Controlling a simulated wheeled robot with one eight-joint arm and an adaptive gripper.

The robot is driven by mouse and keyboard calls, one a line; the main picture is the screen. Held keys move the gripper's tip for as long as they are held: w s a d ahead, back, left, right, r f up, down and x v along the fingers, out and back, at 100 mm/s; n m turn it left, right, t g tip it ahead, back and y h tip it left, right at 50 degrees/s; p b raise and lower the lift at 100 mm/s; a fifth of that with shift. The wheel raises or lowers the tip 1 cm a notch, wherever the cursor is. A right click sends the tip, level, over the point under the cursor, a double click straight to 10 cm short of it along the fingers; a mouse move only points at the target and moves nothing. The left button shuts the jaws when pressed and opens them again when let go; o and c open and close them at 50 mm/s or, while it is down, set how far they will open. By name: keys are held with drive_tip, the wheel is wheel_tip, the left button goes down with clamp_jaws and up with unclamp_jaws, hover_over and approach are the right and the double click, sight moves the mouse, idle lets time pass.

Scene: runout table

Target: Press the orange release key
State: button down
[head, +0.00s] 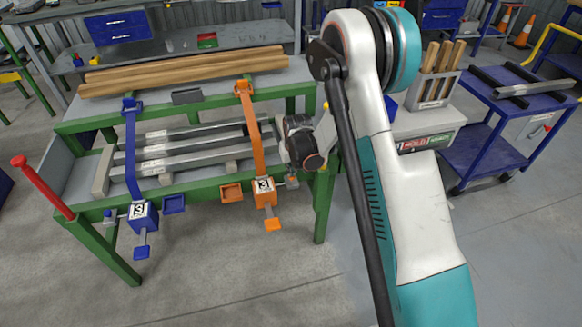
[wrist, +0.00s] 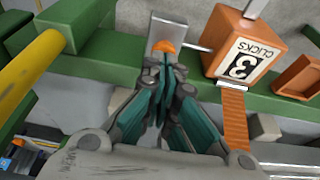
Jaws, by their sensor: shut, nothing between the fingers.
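The orange clamp's box (head: 265,190), marked 3, hangs on the green front rail of the table. In the wrist view the box (wrist: 240,55) reads "3 CLICKS". A small rounded orange key (wrist: 164,47) is on a grey plate (wrist: 176,30) beside the box, joined by a thin rod. An orange square pad (head: 231,192) is on the box's other side, and an orange tab (head: 272,224) hangs below. My gripper (wrist: 167,66) is shut and empty, its tips right at the small key and partly covering it. I cannot tell whether they touch.
A blue clamp (head: 142,213) with a similar box is at the left. Steel bars (head: 190,160) lie on the table behind the rail, and wooden beams (head: 185,70) lie farther back. A yellow post (wrist: 30,75) is close to my gripper. The floor in front is clear.

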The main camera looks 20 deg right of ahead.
drive_tip(key=shift+s+f, duration=0.1)
drive_tip(key=shift+f, duration=1)
drive_tip(key=shift+r, duration=0.1)
wheel_tip(320, 180, up, 5)
drive_tip(key=p, duration=0.2)
drive_tip(key=shift+p, duration=0.3)
drive_tip(key=p+v, duration=0.3)
drive_tip(key=v, duration=0.6)
drive_tip(key=shift+s+r, duration=0.1)
